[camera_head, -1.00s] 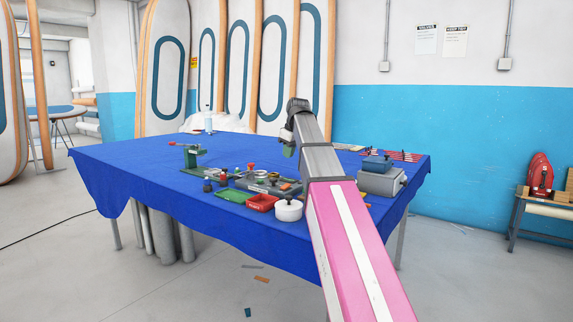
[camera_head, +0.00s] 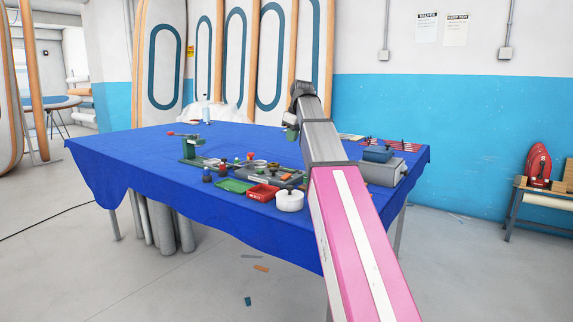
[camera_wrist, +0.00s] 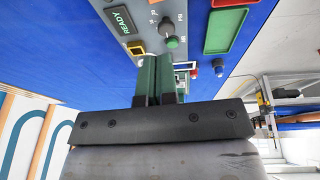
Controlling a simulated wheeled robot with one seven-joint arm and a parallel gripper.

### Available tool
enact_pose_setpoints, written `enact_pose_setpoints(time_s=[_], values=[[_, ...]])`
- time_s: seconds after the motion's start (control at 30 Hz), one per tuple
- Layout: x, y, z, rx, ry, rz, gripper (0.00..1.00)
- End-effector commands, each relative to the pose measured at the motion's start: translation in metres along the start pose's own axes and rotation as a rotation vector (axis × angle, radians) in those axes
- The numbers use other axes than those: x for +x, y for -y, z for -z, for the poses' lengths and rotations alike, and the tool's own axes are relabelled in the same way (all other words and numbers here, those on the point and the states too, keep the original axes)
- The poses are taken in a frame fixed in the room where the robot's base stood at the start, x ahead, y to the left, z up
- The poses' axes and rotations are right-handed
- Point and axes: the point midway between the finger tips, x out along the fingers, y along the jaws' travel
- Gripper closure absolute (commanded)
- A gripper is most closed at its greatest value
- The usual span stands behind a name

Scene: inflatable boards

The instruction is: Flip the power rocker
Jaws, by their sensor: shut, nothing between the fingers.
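I cannot tell for sure which part is the power rocker. My gripper (camera_wrist: 156,60), with green fingers, is shut and empty. Its tips appear just below the yellow-framed switch and the knob in the picture; contact cannot be judged. In the head view, my arm hides part of the tabletop, and a green bit of my gripper (camera_head: 291,134) shows at its end.
The blue-covered table (camera_head: 130,155) holds a green tray (camera_head: 234,186), a red tray (camera_head: 262,192), a white round tub (camera_head: 289,201), a green stand (camera_head: 191,147) and a grey box (camera_head: 382,173). The table's left part is mostly clear.

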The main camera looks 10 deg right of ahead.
Motion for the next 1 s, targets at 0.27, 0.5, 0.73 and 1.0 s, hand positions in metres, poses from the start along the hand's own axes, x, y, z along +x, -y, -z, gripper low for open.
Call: enact_pose_setpoints(time_s=[0.27, 0.5, 0.73, 1.0], values=[[-0.002, -0.002, -0.003, 0.000, 0.000, 0.000, 1.00], [0.005, -0.001, -0.003, 0.000, 0.001, 0.001, 1.00], [0.039, -0.001, -0.004, 0.000, 0.002, 0.002, 1.00], [0.086, -0.001, -0.004, 0.000, 0.002, 0.002, 1.00]])
